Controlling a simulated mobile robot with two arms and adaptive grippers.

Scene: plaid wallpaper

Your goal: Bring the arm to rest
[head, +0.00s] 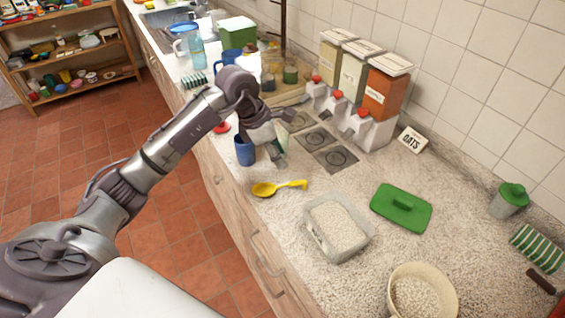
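My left arm (175,135) reaches in from the lower left across the counter's front edge. Its wrist bends down, and the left gripper (279,151) hangs over the counter beside a blue cup (245,153), near the stove plates. The fingers are small and partly hidden by the wrist, so I cannot tell whether they are apart or hold anything. My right gripper is not in view.
A yellow spoon (278,188), a clear tub of grains (338,226), a green lid (401,207) and a cream bowl (420,290) lie on the near counter. Dispensers (352,95) and an "OATS" sign (412,140) stand by the wall. Open floor (165,235) lies left of the counter.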

